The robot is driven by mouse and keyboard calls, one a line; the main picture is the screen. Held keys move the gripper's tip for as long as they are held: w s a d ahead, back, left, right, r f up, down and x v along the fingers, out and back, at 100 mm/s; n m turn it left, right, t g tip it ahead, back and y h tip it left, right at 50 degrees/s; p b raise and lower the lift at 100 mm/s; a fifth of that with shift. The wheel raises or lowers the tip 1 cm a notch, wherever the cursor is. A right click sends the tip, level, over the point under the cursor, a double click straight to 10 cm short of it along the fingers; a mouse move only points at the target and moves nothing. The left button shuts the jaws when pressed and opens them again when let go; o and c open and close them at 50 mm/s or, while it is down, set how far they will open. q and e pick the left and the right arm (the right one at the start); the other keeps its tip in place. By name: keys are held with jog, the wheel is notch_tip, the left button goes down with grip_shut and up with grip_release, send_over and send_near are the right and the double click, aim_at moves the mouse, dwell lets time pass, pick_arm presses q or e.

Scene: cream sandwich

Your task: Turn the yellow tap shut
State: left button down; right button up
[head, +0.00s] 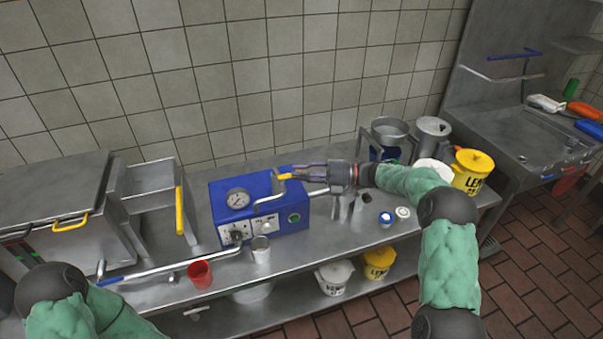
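A yellow tap handle (285,177) shows just above the top of a blue box (275,227), beside a metal pipe. The box stands on the steel counter and has a round gauge on its front. My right gripper (280,171) reaches in from the right, with its fingertips at the yellow handle. The fingers partly cover the handle and overlap it in this view. Whether they touch or grip it I cannot tell. My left gripper is not in view; only part of my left arm shows at the bottom left.
A metal cup (260,249) and a red cup (200,275) stand in front of the box, near a long pipe (175,267). Metal pots (432,136) and a yellow bucket (471,172) stand at the right. A steel appliance (60,205) fills the left.

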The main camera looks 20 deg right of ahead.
jog(key=v, duration=1.2)
dwell(0.4)
